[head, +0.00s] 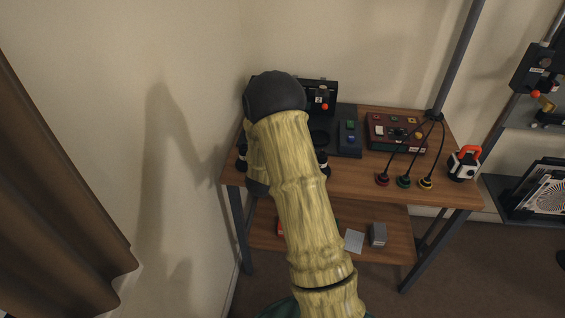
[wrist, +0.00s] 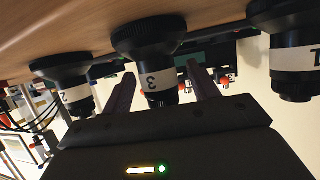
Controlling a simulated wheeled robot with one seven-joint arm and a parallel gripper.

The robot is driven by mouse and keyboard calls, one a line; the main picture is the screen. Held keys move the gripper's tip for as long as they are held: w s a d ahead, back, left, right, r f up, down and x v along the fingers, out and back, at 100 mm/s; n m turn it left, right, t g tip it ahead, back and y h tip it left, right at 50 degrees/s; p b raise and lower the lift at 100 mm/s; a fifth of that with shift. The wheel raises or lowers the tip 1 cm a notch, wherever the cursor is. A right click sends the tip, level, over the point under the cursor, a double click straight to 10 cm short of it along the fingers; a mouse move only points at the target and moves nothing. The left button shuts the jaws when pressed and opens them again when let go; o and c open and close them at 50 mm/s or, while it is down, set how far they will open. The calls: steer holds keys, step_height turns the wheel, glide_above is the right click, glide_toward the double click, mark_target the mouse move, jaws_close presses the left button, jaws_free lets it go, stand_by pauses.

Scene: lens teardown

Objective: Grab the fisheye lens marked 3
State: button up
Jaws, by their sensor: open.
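The fisheye lens marked 3 (wrist: 146,42) is in the middle of the wrist view, which shows the table above and the lens below it. It is black with a wide end at the tabletop and a white band bearing the 3. My gripper (wrist: 160,70) is open, with one finger on each side of the lens's narrower part. I cannot tell whether the fingers touch it. A similar lens marked 2 (wrist: 60,74) is to the left, and one apparently marked 1 (wrist: 292,60) is to the right. In the head view my arm hides the gripper and lens 3.
On the wooden table (head: 350,182) stand a dark open case (head: 347,140), a red box (head: 397,133) and several cabled coloured plugs (head: 403,181). A white and orange object (head: 463,164) stands at the right end. Neighbouring lenses flank my fingers. A wall is close on the left.

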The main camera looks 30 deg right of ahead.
steer(key=c, duration=1.2)
steer(key=shift+o, duration=0.2)
steer(key=shift+r, duration=0.1)
step_height(320, 180, up, 10)
steer(key=shift+f+p, duration=0.1)
steer(key=shift+p, duration=0.4)
